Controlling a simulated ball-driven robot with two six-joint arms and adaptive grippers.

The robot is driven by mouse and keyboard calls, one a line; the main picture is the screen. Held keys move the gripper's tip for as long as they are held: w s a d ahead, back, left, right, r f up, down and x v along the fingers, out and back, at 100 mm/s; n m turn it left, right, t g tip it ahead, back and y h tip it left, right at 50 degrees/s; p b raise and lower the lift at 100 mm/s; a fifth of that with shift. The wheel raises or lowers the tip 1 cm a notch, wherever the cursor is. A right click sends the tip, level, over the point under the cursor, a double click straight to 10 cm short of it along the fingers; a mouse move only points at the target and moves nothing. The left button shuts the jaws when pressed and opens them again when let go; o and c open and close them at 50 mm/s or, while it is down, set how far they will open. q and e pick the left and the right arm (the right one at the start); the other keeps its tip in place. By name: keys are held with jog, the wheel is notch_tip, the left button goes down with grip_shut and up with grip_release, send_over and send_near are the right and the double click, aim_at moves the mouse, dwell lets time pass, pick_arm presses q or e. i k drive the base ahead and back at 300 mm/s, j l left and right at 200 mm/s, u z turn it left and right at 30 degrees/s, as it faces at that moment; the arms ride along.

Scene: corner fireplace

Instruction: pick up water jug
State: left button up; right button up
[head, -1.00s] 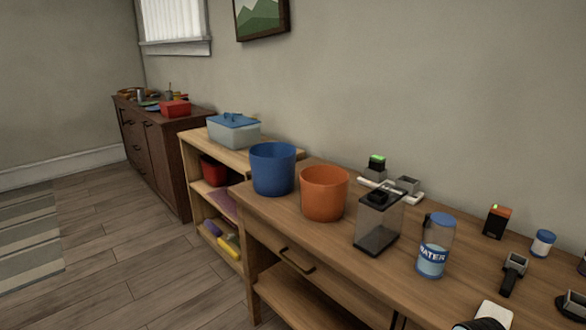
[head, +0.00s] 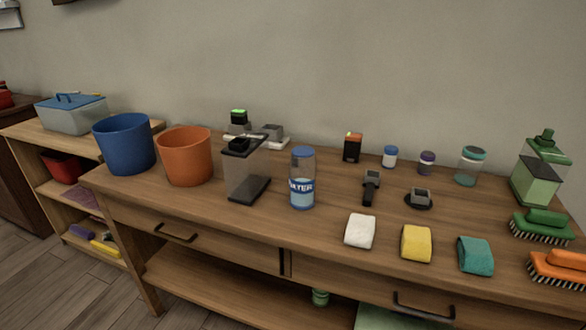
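The water jug (head: 302,179) is a clear bottle with a blue top and a blue label reading "WATER". It stands upright on the wooden table (head: 240,222), near the middle of the head view. A clear box-like container with a dark lid stands just to its left, apart from it. Nothing hides the jug. Neither of my grippers shows in the head view.
To the jug's left are the dark-lidded container (head: 246,172), an orange bucket (head: 186,157) and a blue bucket (head: 124,144). White (head: 360,231), yellow (head: 416,243) and teal (head: 475,255) cloths lie front right. Brushes (head: 541,226) and a green bottle (head: 537,175) stand far right.

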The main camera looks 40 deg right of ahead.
aim_at(303, 162)
jog(key=z, duration=1.15)
